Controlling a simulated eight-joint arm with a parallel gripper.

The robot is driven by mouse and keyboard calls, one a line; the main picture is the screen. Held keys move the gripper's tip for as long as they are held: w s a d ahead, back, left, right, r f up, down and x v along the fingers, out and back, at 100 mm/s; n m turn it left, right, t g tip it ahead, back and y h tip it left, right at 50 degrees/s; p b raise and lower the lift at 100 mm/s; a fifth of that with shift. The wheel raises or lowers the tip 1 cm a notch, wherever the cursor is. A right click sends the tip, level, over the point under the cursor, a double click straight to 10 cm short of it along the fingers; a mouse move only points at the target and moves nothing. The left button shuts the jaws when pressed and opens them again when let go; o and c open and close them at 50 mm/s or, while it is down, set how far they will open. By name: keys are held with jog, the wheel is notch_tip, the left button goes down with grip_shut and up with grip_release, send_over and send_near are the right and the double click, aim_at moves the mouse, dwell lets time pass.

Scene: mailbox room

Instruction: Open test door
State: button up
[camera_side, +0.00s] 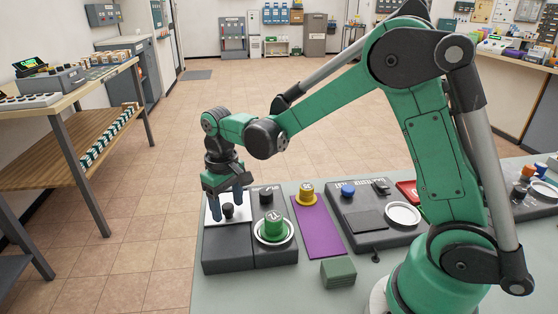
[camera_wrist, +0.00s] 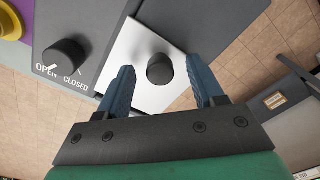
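A white plate (camera_side: 214,215) with a round black knob (camera_side: 228,211) sits on a dark grey console (camera_side: 228,257) below my gripper (camera_side: 225,203). In the wrist view the white plate (camera_wrist: 122,47) lies in the dark panel, and its black knob (camera_wrist: 160,69) shows between my two blue fingers. My gripper is open, with a finger on each side of the knob and visible gaps between them. Another black knob (camera_wrist: 63,57) has OPEN and CLOSED printed beside it; it also stands right of the plate in the side view (camera_side: 265,194).
A green button (camera_side: 273,226) in a white ring stands right of the plate. Beyond are a purple mat (camera_side: 318,232), a yellow knob (camera_side: 306,190) and another dark console (camera_side: 348,201) with a blue knob (camera_side: 348,190). A green block (camera_side: 338,273) lies near the front.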

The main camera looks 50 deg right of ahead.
grip_shut()
dwell(1.2)
